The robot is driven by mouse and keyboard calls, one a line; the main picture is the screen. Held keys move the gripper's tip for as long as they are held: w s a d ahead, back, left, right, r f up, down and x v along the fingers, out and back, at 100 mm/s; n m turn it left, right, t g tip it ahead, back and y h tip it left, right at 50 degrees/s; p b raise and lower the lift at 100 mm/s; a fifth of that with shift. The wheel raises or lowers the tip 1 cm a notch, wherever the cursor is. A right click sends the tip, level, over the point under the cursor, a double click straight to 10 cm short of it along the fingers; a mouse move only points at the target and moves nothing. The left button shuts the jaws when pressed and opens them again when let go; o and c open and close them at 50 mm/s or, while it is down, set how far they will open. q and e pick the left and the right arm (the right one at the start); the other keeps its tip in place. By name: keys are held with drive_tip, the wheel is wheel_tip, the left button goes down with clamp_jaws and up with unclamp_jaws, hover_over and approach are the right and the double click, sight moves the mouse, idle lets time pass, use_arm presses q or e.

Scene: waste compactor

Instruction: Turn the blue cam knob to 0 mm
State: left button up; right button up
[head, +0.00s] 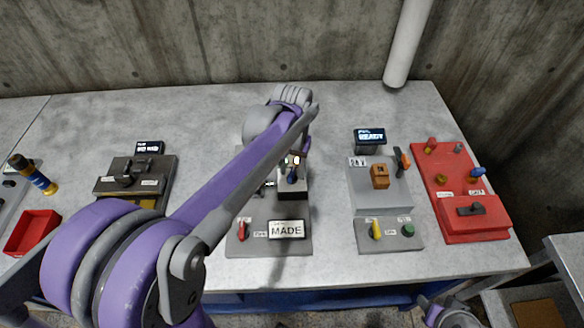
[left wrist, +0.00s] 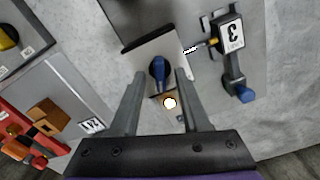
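The blue cam knob (left wrist: 158,72) stands on a pale block with a dark edge in the left wrist view. In the head view the knob (head: 291,176) shows just below my left gripper (head: 294,164), partly covered by the arm. In the left wrist view my left gripper (left wrist: 160,74) is open, with one fingertip on each side of the knob and gaps on both sides. I cannot tell how far the fingers are above the block. The knob's scale is not readable.
The grey base has a red lever (head: 242,231) and a "MADE" display (head: 286,229). To the right stand a grey station with an orange block (head: 379,176) and a red station (head: 470,237). A red tray (head: 32,231) lies far left. Bare table lies between stations.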

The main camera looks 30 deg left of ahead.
use_arm(q)
clamp_jaws()
drive_tip(key=shift+m, duration=0.4)
drive_tip(key=m, duration=0.2)
drive_tip(key=shift+m, duration=0.4)
drive_tip(key=m, duration=0.3)
drive_tip(key=shift+m+b, duration=0.3)
drive_tip(key=m, duration=0.6)
drive_tip(key=shift+m, duration=0.4)
drive_tip(key=shift+o, duration=0.2)
unclamp_jaws()
